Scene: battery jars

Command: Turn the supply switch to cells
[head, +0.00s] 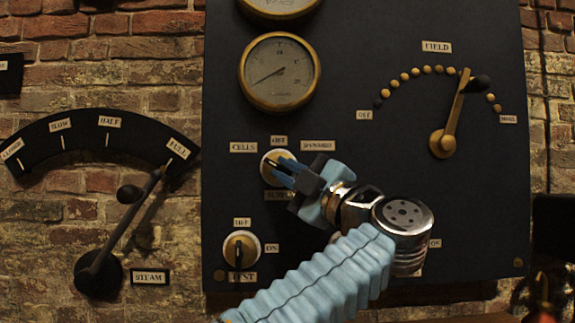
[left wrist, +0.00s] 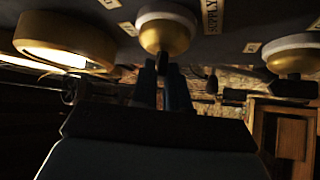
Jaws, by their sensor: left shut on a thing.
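The supply switch (head: 266,165) is a round knob with a pale base and brass face on the dark panel. Its labels are CELLS (head: 243,147) at left, OFF (head: 279,140) on top and DYNAMO (head: 318,146) at right. My left gripper (head: 279,174) reaches it from the lower right and is shut on its handle. The fingers hide the handle, so I cannot tell its position. In the left wrist view the switch's brass cap and white base (left wrist: 166,32) stand at the fingertips (left wrist: 163,72), beside the SUPPLY label (left wrist: 212,14). My right gripper is not in view.
A test switch (head: 241,248) sits below the supply switch. A gauge (head: 280,72) is above. The field lever (head: 451,115) stands at right, its black knob near the upper right of the arc of studs. A steam lever (head: 125,225) is on the brick wall at left, pointing near FULL.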

